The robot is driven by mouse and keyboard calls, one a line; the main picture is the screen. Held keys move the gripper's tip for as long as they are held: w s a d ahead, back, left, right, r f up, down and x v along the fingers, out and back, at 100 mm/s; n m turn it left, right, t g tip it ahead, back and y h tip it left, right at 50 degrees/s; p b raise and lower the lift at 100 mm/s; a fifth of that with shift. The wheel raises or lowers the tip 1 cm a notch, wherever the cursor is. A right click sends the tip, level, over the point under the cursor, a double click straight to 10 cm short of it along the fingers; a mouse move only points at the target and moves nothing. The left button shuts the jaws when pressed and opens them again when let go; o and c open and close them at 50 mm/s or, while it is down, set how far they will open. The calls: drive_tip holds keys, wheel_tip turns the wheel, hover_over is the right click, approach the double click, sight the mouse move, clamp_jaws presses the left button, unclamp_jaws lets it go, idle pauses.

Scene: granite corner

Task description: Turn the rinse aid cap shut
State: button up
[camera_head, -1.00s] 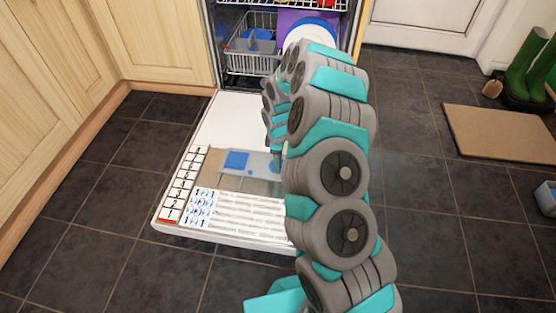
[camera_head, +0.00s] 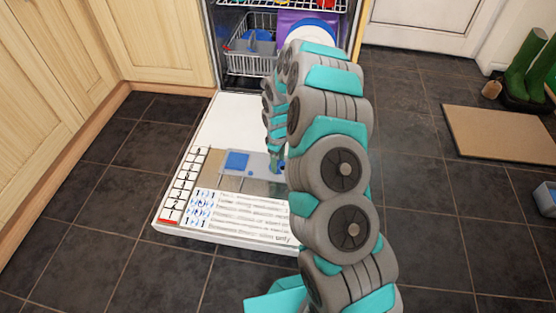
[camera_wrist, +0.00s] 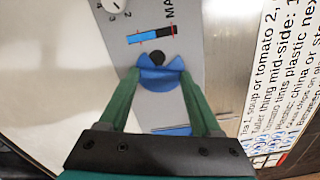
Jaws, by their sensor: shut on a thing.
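The blue rinse aid cap (camera_wrist: 160,80) sits on the grey dispenser panel (camera_wrist: 180,22) in the wrist view. My gripper (camera_wrist: 161,74) is shut on the cap, with one green finger on each side of it. The cap's two raised points face the top of the view, beside a dark round spot. In the head view my gripper (camera_head: 275,160) is low over the dispenser (camera_head: 256,158) on the open dishwasher door (camera_head: 227,121). My arm and fingers hide most of the cap there.
A blue square lid (camera_head: 237,161) lies left of the cap on the dispenser. A white dial (camera_wrist: 115,4) and a blue gauge strip marked MAX (camera_wrist: 145,37) are beside the cap. The loaded basket (camera_head: 251,57) stands behind. Open floor lies right of my arm.

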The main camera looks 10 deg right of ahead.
sight(278, 164)
drive_tip(key=m, duration=0.3)
drive_tip(key=shift+m+p, duration=0.4)
drive_tip(key=m, duration=0.3)
drive_tip(key=shift+m, duration=0.3)
drive_tip(key=m+p, duration=0.1)
drive_tip(key=m, duration=0.2)
drive_tip(key=shift+m, duration=2.1)
drive_tip(key=o, duration=1.4)
drive_tip(key=shift+r, duration=3.9)
